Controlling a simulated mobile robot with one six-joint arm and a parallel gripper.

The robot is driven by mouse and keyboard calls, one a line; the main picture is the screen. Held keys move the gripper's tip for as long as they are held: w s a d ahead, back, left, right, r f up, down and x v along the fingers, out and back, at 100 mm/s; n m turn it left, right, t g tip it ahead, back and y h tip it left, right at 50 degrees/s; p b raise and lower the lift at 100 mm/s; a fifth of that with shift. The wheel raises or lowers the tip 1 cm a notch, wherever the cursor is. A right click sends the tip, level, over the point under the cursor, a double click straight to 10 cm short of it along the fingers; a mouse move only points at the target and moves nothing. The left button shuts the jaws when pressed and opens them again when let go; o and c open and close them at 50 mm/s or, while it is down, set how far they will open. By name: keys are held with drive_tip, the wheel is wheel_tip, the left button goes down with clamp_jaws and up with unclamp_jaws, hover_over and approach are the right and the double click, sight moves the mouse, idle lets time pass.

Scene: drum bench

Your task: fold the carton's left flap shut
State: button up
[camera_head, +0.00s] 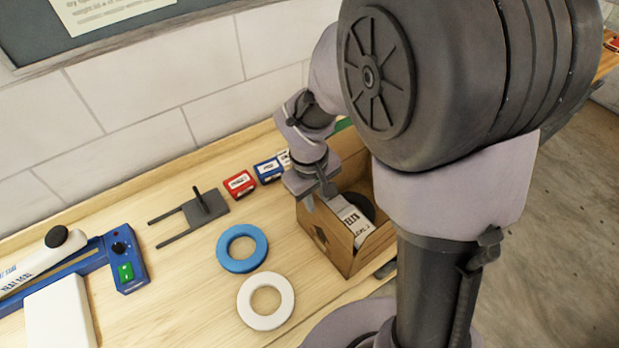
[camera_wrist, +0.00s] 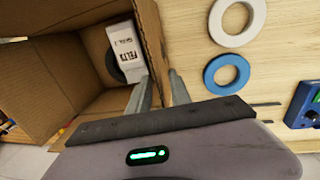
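The open brown carton (camera_head: 361,262) stands on the bench at the right of the head view. It also fills the left of the wrist view (camera_wrist: 60,75). Inside it are a white packet marked FELT (camera_wrist: 122,48) and a dark round thing, partly hidden. A cardboard panel on the carton's left side (camera_wrist: 151,32) stands upright; I cannot tell where wall ends and flap begins. My gripper (camera_wrist: 158,78) is open, one finger on each side of this panel's edge. I cannot tell whether they touch it. In the head view my gripper (camera_head: 318,190) is at the carton's back-left rim.
A blue ring (camera_head: 242,262) and a white ring (camera_head: 266,318) lie left of the carton. Behind are a dark two-pronged tool (camera_head: 190,212), a red box (camera_head: 239,184) and a blue box (camera_head: 268,170). A blue device (camera_head: 125,275) lies far left. The tiled wall bounds the back.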

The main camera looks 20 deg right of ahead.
drive_tip(key=shift+d+f, duration=0.1)
drive_tip(key=shift+f, duration=0.65)
clamp_jaws()
idle(0.9)
